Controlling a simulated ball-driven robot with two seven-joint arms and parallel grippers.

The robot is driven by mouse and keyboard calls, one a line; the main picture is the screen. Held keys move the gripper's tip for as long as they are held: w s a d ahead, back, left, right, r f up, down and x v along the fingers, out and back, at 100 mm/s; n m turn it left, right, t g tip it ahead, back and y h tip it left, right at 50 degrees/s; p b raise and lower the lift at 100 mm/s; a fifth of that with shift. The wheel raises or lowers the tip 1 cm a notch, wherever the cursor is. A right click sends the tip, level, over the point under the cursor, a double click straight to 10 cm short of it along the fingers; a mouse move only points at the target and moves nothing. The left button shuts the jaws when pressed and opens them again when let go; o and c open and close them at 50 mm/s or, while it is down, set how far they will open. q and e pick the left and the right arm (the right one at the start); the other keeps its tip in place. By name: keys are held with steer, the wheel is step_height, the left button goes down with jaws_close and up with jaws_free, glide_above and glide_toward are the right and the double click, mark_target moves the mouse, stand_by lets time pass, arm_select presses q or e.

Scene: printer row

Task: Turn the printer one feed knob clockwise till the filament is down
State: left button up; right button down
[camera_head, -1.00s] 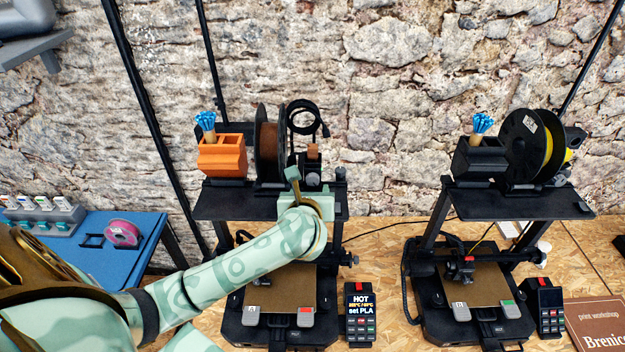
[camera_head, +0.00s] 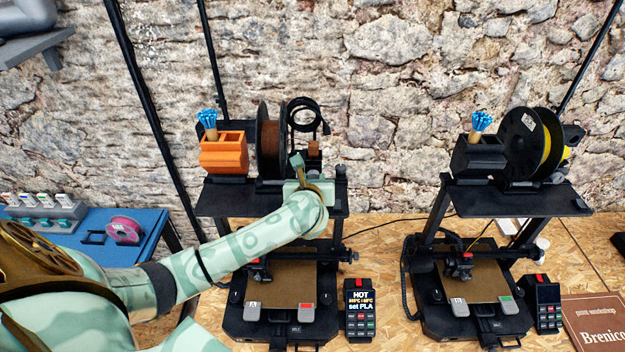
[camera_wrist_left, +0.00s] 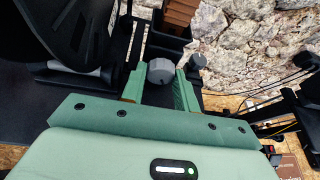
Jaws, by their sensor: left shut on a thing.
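The left printer (camera_head: 285,328) stands on the bench with a brown spool (camera_head: 268,145) on its top shelf. Its control box (camera_head: 360,308) reads HOT and set PLA. A grey ribbed knob (camera_wrist_left: 160,70) sits between the two green fingers of my left gripper (camera_wrist_left: 160,77) in the left wrist view. The fingers are shut on it from both sides. In the head view my left gripper (camera_head: 310,170) is at the top shelf, right of the spool, and its hand hides the knob. The filament end cannot be made out. My right gripper is in neither view.
An orange bin (camera_head: 223,155) stands left of the spool. A second printer (camera_head: 485,325) with a black and yellow spool (camera_head: 535,145) stands to the right. A blue table (camera_head: 150,225) is at the left.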

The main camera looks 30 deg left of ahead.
arm_select(q)
steer(key=shift+r+m+g+p, duration=0.1)
steer(key=shift+m+g+p, duration=0.2)
steer(key=shift+m+p, duration=0.25)
steer(key=shift+d+m+y+p, duration=0.1)
steer(key=shift+m+y+p, duration=0.35)
steer(key=shift+y, duration=0.15)
steer(key=m+g+y, duration=0.1)
steer(key=m, duration=0.1)
steer(key=shift+w+d+m+y, duration=0.1)
steer(key=shift+m+y, duration=0.3)
steer(key=shift+m+g+y, duration=0.3)
steer(key=shift+m+y, duration=0.3)
steer(key=shift+m, duration=0.2)
steer(key=o, duration=1)
steer(key=shift+w, duration=0.1)
steer(key=shift+c, duration=0.2)
steer(key=shift+d, duration=0.1)
